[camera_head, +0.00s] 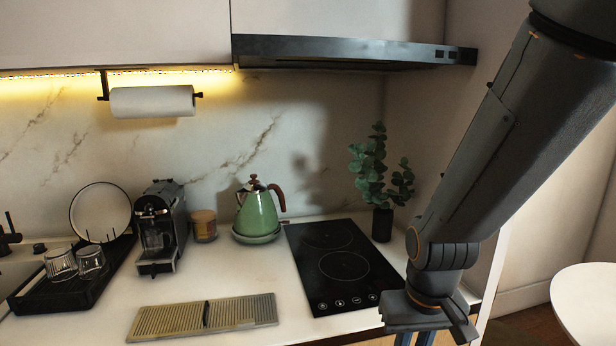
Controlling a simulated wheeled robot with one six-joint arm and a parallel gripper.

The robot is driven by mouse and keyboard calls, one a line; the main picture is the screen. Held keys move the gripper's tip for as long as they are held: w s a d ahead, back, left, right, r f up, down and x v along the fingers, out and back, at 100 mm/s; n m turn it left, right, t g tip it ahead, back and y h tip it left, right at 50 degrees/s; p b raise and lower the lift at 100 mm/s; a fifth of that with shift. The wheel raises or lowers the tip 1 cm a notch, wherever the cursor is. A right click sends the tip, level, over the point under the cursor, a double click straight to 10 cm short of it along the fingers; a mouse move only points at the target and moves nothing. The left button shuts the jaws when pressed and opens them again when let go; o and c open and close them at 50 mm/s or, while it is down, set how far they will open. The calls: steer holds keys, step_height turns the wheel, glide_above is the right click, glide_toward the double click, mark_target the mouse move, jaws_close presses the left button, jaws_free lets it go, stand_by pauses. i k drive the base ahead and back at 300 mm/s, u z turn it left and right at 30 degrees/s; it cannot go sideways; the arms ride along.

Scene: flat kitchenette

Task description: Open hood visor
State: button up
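The hood visor (345,51) is a dark, flat panel under the upper cabinet, at the top centre right, above the cooktop. Two small square buttons show near its right end. How far out it stands is hard to tell from this single view. My gripper (415,341) is at the bottom right, low beside the counter's front edge and well below the visor. Its fingers point down and are cut off by the picture's lower edge, so whether it is open or shut does not show. It does not touch the visor.
A black cooktop (340,265) lies below the hood. A green kettle (257,212), a dark vase with a plant (382,222), a coffee machine (160,228) and a ribbed mat (205,316) stand or lie on the counter. A paper roll (152,101) hangs left. A round white table (590,300) is at right.

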mark_target(253, 50)
steer(key=z, duration=0.5)
steer(key=k, duration=1.1)
steer(key=u, duration=0.8)
steer(key=i, duration=1.25)
